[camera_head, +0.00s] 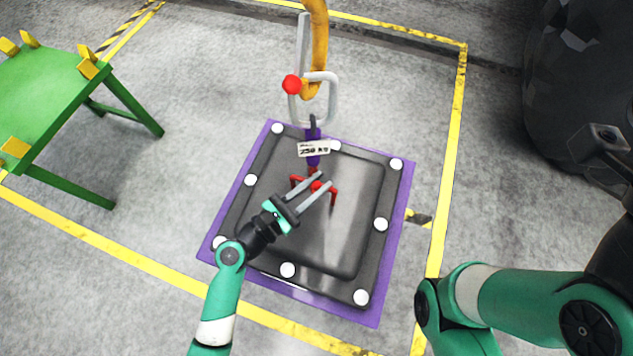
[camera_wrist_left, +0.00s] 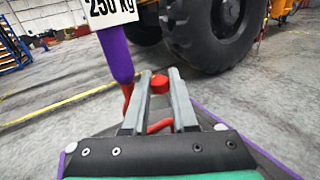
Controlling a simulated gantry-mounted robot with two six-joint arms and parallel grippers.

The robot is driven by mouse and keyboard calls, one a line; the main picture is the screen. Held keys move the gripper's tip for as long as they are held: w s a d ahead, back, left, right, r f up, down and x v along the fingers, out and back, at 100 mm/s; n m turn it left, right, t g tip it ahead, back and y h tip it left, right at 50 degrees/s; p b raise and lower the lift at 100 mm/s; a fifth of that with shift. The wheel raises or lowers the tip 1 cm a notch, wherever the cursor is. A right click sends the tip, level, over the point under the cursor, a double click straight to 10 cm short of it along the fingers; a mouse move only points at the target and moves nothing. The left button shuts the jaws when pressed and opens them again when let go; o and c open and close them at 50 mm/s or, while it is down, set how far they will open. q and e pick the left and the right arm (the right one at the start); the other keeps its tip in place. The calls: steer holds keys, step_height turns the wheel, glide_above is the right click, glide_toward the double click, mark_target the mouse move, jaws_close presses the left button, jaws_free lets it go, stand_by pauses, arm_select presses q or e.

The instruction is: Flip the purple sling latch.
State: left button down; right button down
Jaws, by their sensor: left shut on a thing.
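A dark grey casting (camera_head: 345,235) with white round studs lies on a purple base (camera_head: 225,225) on the floor. A red bracket (camera_head: 333,194) stands on its top, with a red knob (camera_head: 316,186) beside it. The purple sling (camera_head: 313,160), with a white 250 kg tag (camera_head: 314,149), runs up from there to the orange hook (camera_head: 319,45). My left gripper (camera_head: 320,183) is shut on the red knob. In the left wrist view the red knob (camera_wrist_left: 159,84) sits between the two grey fingertips. My right gripper is outside the picture; only its green arm shows lower right.
A grey loop latch (camera_head: 333,95) with another red knob (camera_head: 292,84) is at the hook. A green table (camera_head: 50,90) with yellow corner pieces stands at the left. Yellow floor lines frame the area. A large dark tyre (camera_wrist_left: 208,30) shows in the wrist view.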

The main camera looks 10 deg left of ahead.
arm_select(q)
steer(key=shift+s+d+f+m+t+h+b, duration=0.1)
steer(key=shift+s+f+m+t+h+b, duration=0.15)
steer(key=shift+f+m+h+b, duration=0.75)
steer(key=shift+s+d+f+m+t+h+b, duration=0.15)
steer(key=shift+s+m+h+b, duration=0.25)
steer(key=shift+m+b, duration=1.2)
steer(key=shift+s+a+f+m+t+h+b, duration=0.1)
steer(key=shift+s+f+m+t+h+b, duration=0.25)
steer(key=shift+m+h+b, duration=0.85)
steer(key=shift+w+f+y+b, duration=0.1)
steer(key=shift+f+y+b, duration=0.05)
steer(key=shift+y+b, duration=0.3)
